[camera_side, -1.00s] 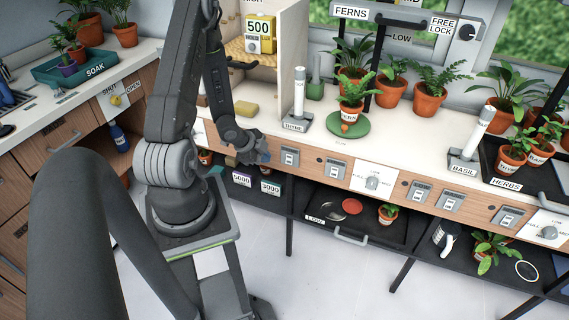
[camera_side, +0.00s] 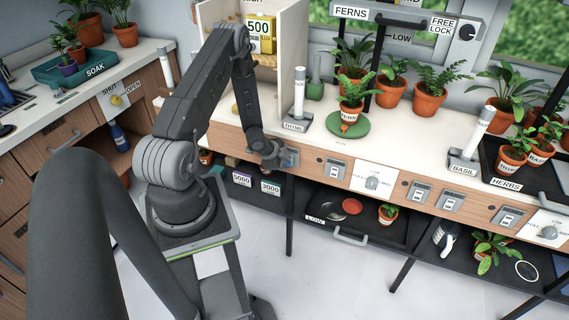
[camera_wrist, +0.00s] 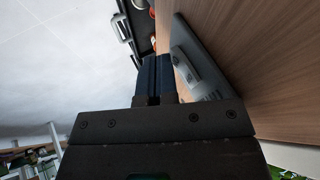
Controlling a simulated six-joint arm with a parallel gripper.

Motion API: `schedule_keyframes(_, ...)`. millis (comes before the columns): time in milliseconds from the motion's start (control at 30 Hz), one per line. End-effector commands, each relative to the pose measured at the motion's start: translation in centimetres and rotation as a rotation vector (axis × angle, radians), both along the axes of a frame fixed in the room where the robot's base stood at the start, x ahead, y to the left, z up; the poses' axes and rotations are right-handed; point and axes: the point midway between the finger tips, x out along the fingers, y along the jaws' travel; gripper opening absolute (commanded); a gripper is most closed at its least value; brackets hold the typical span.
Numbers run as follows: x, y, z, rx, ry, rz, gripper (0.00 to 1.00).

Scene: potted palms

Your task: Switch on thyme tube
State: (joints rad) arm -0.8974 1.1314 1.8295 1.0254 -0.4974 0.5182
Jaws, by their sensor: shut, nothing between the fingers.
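The thyme tube (camera_side: 299,95) is a white upright tube on a grey base labelled THYME, near the counter's front edge in the side view. I cannot tell from its look whether it is lit. The grey switch plate (camera_wrist: 199,62) on the wooden front panel below it shows in the wrist view, with a pale rocker; its lettering is too blurred to read. My gripper (camera_side: 287,158) is in front of this plate and mostly covers it in the side view. In the wrist view, the blue fingers (camera_wrist: 154,68) are shut and empty beside the plate; contact is unclear.
Another switch plate (camera_side: 335,168) and a white dial panel (camera_side: 373,177) lie to the right on the same front. A fern on a green saucer (camera_side: 348,128) stands right of the tube. The basil tube (camera_side: 480,132) is farther right. A black shelf (camera_side: 368,237) runs below.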

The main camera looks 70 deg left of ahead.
Motion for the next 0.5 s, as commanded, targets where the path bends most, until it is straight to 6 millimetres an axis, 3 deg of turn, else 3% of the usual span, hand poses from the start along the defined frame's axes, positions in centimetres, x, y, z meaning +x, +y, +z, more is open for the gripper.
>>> schedule_keyframes(500,0.46,0.47,-0.19,0.002,-0.001,0.0,0.0)
